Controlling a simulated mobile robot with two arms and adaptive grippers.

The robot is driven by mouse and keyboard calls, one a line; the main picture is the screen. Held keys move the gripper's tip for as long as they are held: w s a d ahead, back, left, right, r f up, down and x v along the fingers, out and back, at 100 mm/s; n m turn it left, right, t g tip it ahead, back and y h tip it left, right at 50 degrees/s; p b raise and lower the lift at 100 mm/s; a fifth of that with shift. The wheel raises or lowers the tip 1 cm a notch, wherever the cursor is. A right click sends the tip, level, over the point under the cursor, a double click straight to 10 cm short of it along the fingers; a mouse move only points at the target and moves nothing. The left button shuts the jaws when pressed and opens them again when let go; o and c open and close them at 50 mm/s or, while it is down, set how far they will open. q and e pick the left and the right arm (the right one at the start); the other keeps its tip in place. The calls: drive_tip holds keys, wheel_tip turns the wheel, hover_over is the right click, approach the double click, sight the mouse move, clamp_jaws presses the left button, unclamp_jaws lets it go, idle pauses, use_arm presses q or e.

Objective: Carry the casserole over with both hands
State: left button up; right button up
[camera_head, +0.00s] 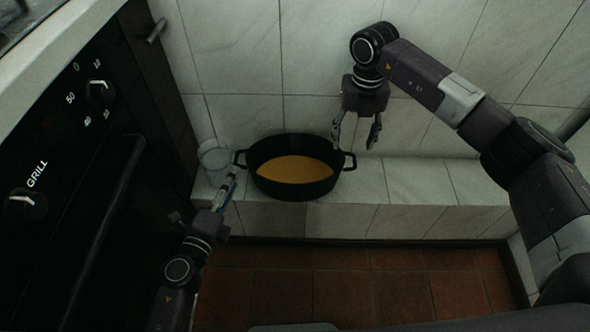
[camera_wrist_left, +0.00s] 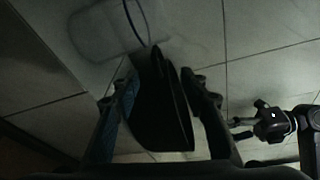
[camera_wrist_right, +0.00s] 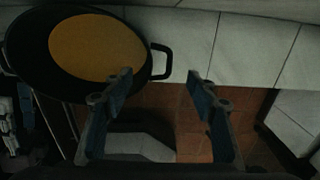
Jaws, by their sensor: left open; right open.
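The casserole (camera_head: 264,184) is a black two-handled pot with yellow-brown contents, standing upright on a tiled ledge (camera_head: 410,182). My left gripper (camera_head: 231,180) is open beside its left handle (camera_head: 239,158). In the left wrist view the dark pot (camera_wrist_left: 165,120) shows between the open fingers (camera_wrist_left: 160,82); whether they touch it I cannot tell. My right gripper (camera_head: 356,146) is open and empty, above and near the right handle (camera_head: 350,161). In the right wrist view that handle (camera_wrist_right: 164,62) lies just beyond the open fingertips (camera_wrist_right: 158,77).
A clear glass vessel (camera_head: 211,156) stands on the ledge left of the pot, close to my left gripper. A black oven front (camera_head: 80,170) rises at the left. A tiled wall (camera_head: 240,60) stands behind. The ledge right of the pot is clear.

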sight(242, 163)
use_arm(q)
drive_tip(key=x, duration=0.7)
use_arm(e)
wheel_tip(242, 163, down, 7)
use_arm(q)
drive_tip(key=c, duration=1)
use_arm(e)
drive_tip(key=c, duration=1)
use_arm(q)
clamp_jaws()
use_arm(e)
clamp_jaws()
use_arm(q)
drive_tip(key=shift+w+d+r, duration=0.1)
drive_tip(key=shift+r, duration=0.35)
use_arm(e)
drive_tip(key=shift+w+a+r, duration=0.1)
drive_tip(key=shift+r, duration=0.2)
